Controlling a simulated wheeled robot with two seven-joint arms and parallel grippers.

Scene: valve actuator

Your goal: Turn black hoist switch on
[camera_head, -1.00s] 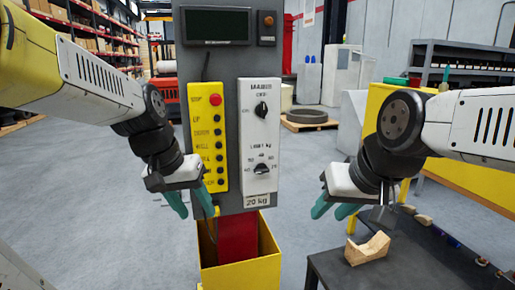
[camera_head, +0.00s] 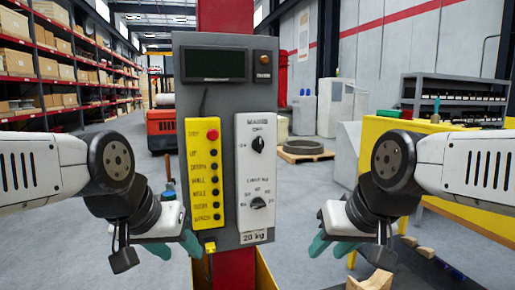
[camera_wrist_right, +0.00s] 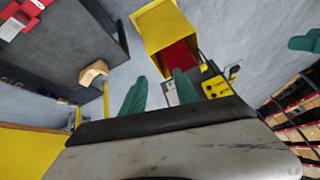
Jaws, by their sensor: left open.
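The grey control panel (camera_head: 223,117) stands upright ahead of me. On it, a white plate (camera_head: 247,180) carries an upper black rotary knob (camera_head: 257,144) and a lower black rotary knob (camera_head: 258,203). A yellow button box (camera_head: 204,165) with a red stop button and several black buttons is to their left. My left gripper (camera_head: 175,248) is open and empty, left of the panel's lower edge. My right gripper (camera_head: 332,245) is open and empty, to the panel's lower right. Its teal fingers also show apart in the right wrist view (camera_wrist_right: 160,90). Neither gripper touches a knob.
Below the panel are a red post (camera_head: 234,270) and an open yellow bin (camera_wrist_right: 160,22). A dark table (camera_wrist_right: 55,55) with a wooden block (camera_wrist_right: 93,72) is on the right. A yellow bench (camera_head: 375,135) stands behind it. Open floor lies on both sides of the panel.

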